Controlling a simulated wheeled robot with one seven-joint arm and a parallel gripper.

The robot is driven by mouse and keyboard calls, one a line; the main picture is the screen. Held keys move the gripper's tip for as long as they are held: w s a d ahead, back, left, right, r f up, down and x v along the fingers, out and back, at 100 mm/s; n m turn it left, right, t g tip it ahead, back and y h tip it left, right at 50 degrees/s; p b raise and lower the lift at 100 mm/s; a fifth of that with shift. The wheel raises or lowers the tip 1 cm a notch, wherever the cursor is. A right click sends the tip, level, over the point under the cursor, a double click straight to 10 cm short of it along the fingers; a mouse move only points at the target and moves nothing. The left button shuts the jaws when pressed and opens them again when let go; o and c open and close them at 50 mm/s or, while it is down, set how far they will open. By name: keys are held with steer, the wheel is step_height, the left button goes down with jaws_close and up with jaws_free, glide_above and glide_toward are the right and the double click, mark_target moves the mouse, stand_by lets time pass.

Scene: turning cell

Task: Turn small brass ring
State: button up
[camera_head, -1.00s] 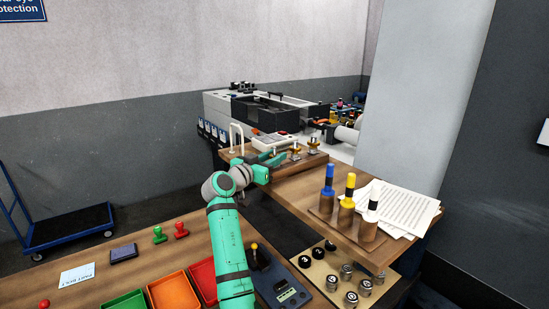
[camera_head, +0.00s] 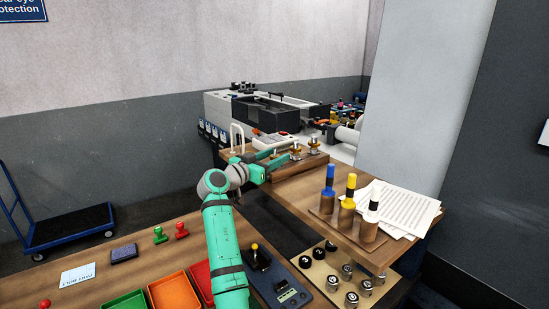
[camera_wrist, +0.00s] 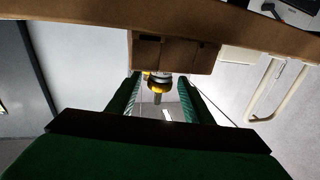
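Two small upright brass-and-silver fittings stand on a wooden block on the far bench in the head view, one nearer (camera_head: 295,151) and one farther right (camera_head: 314,144). My gripper (camera_head: 286,153) is at the nearer one, pointing right. In the wrist view my gripper (camera_wrist: 160,101) is open, with one finger on each side. A dark and silver fitting with a yellow-brass ring (camera_wrist: 159,87) shows between the fingers, apparently farther out, with gaps on both sides. I cannot tell which of the bands is the small brass ring.
The wooden block (camera_wrist: 174,53) holds the fitting. A white bent handle (camera_head: 236,136) stands left of my gripper. Blue, yellow and white-topped tools (camera_head: 328,190) stand on the bench at right. Behind is a grey machine (camera_head: 262,112).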

steer(key=shift+s+a, duration=0.1)
steer(key=v, duration=1)
steer(key=shift+s+a, duration=0.2)
